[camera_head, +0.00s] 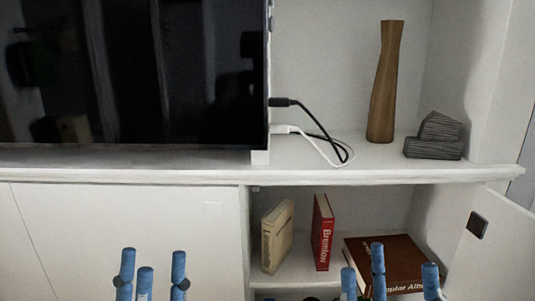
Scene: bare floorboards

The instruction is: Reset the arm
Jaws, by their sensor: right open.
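My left gripper (152,265) shows at the bottom edge, left of centre, in front of the closed white cabinet doors. Its blue fingertips point up and stand apart with nothing between them. My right gripper (389,265) shows at the bottom edge, right of centre, in front of the open cabinet compartment. Its blue fingertips are spread wider, and it is open and empty. Its fingers overlap the view of a dark red book lying flat (403,248). The lower parts of both grippers are outside the frame.
The compartment also holds a beige book (277,236) and an upright red book (322,232). Its white door (500,252) stands open at right. On the countertop (190,171) are a black screen (130,75), cables (325,143), a brown vase (385,85) and grey blocks (434,145).

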